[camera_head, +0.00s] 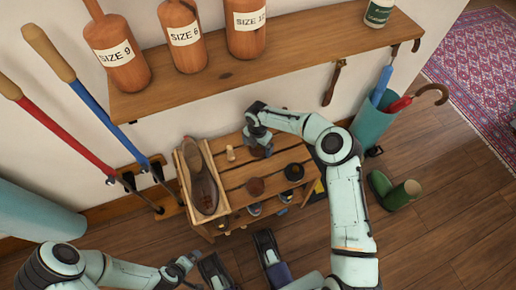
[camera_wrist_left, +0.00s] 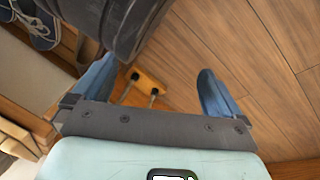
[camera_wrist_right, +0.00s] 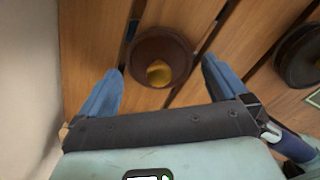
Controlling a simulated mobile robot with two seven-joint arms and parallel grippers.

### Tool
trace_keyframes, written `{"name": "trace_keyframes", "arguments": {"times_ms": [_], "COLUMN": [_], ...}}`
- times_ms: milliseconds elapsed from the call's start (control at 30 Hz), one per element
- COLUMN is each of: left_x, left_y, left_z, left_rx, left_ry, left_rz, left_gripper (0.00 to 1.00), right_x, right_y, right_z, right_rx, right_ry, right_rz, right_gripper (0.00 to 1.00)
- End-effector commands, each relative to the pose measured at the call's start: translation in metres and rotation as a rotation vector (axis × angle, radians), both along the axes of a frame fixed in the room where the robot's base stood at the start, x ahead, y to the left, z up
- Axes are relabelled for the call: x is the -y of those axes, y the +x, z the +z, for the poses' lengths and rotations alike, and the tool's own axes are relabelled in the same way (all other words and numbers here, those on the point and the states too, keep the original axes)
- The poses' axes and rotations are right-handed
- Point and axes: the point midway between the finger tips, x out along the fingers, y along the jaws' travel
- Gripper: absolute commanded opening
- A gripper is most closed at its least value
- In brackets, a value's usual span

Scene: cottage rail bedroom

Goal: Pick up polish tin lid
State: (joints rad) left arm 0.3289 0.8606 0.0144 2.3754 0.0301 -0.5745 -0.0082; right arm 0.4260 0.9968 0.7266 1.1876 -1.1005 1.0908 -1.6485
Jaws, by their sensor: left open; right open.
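My right gripper (camera_head: 257,146) is open over the far part of the slatted wooden bench (camera_head: 232,178). In the right wrist view, a dark brown round piece with a yellowish spot, apparently the polish tin lid (camera_wrist_right: 160,46), lies on the slats. It is between and just beyond the open fingertips (camera_wrist_right: 162,72), not gripped. In the head view the gripper mostly hides it. Another brown round piece (camera_head: 255,186) and a black round tin (camera_head: 293,171) lie nearer; I cannot tell which is the matching tin. My left gripper (camera_head: 186,264) is open and empty, low in front of the bench.
A tray with brown shoes (camera_head: 203,190) takes the bench's left end. A small pale cork-like piece (camera_head: 230,153) stands close to the right gripper. The wall shelf (camera_head: 200,82) with bottles overhangs behind.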

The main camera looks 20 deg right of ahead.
Motion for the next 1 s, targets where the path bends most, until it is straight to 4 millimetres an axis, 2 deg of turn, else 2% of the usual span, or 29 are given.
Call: {"name": "trace_keyframes", "arguments": {"times_ms": [267,300,433,467,767,867,1000], "left_x": [0.0,0.0,0.0,0.0,0.0,0.001,0.003], "left_y": [-0.003,-0.003,-0.003,-0.003,-0.002,0.002,0.015], "left_z": [-0.002,-0.002,-0.002,-0.002,-0.001,0.005,0.018], "left_rx": [-0.01,-0.01,-0.01,-0.01,-0.007,0.009,0.051], "left_ry": [-0.001,-0.001,-0.001,-0.001,-0.001,0.0,0.001], "left_rz": [0.001,0.001,0.001,0.001,0.001,-0.001,-0.003], "left_gripper": [1.0,1.0,1.0,1.0,1.0,1.0,1.0], "right_x": [0.0,0.0,0.0,0.0,0.0,0.001,0.001], "right_y": [0.0,0.0,0.0,0.0,0.0,0.001,0.001], "right_z": [-0.005,-0.005,-0.005,-0.005,-0.001,0.011,0.04], "right_rx": [0.001,0.001,0.001,0.001,0.002,0.005,0.005], "right_ry": [0.001,0.001,0.001,0.001,0.0,-0.001,-0.002], "right_rz": [-0.001,-0.001,-0.001,-0.001,-0.001,-0.001,-0.002], "right_gripper": [1.0,0.97,0.54,0.53,0.53,0.53,0.53]}}
